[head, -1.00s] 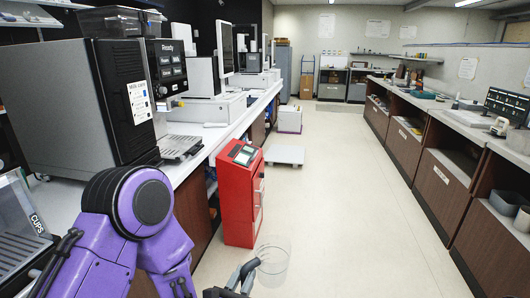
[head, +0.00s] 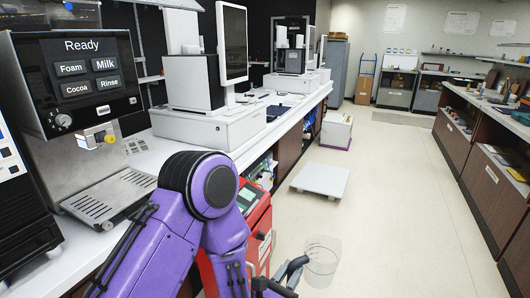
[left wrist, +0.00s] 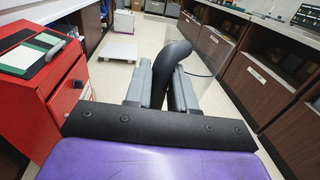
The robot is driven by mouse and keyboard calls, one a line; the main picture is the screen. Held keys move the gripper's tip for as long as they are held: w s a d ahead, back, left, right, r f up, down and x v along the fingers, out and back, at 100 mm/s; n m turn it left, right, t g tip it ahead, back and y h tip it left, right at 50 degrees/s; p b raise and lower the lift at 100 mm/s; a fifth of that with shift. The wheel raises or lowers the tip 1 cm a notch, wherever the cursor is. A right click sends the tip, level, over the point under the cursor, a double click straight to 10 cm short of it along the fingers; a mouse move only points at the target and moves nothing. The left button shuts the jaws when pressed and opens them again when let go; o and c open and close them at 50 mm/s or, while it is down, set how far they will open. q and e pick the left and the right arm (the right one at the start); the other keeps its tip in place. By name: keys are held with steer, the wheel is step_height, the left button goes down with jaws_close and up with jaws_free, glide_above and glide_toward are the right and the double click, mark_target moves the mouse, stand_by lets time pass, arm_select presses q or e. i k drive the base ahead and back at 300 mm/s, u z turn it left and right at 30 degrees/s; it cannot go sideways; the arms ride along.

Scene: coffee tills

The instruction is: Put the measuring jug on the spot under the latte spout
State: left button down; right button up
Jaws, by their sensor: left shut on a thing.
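The measuring jug (head: 322,260) is clear and see-through, at the lower middle of the head view. My left gripper (head: 282,282) is shut on its dark handle and holds it out over the aisle floor. In the left wrist view, the black handle (left wrist: 176,72) stands between the grey fingers; the clear body is faint behind it. A drinks machine (head: 88,75) with a "Ready" screen stands on the left counter. Its spout (head: 100,137) hangs above a grey drip tray (head: 108,197), which looks empty. I see no latte label. My right gripper is out of view.
A red cabinet (left wrist: 40,75) stands close to my left arm. A low white platform (head: 320,181) and a white box (head: 336,130) are on the floor ahead. Tills (head: 210,120) line the left counter, and shelving (head: 490,190) lines the right.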

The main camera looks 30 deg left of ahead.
mark_target(115, 194)
steer(key=i, duration=0.9)
steer(key=u, duration=2.4)
